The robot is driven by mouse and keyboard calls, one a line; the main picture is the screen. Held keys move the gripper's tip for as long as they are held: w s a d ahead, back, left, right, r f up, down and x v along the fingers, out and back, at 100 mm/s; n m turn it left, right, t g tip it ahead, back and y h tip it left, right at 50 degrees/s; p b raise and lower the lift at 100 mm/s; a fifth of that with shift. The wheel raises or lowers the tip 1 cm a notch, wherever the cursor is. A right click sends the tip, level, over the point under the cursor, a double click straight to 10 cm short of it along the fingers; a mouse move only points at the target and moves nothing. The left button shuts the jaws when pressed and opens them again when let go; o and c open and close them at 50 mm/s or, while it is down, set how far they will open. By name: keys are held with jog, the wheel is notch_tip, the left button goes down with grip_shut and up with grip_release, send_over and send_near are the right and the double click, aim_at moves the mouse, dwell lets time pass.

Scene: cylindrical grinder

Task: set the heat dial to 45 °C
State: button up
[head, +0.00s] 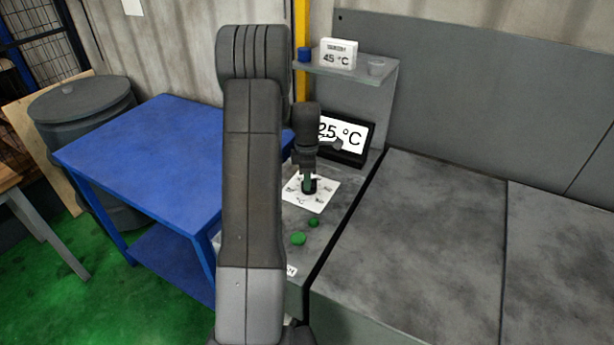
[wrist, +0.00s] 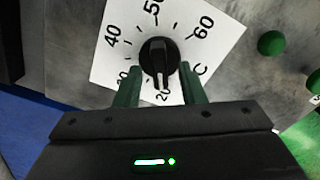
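The heat dial is a black round knob with a raised grip bar (wrist: 159,62) on a white scale plate (wrist: 120,75). Its printed numbers run from 20 at the bottom past 40 and 50 to 60 at upper right. The bar stands nearly upright in the wrist view; I cannot tell which end points. In the head view the plate (head: 323,194) lies on the grey console. The display (head: 352,136) reads 25 °C, partly hidden by my arm. My gripper (wrist: 160,72) is open, its green fingers on either side of the knob, with small gaps visible.
Green buttons (head: 298,238) sit nearer on the console. A blue table (head: 150,145) is left; a grey machine cover (head: 430,230) is right.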

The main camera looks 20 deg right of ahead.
jog(key=shift+f, duration=0.1)
grip_shut()
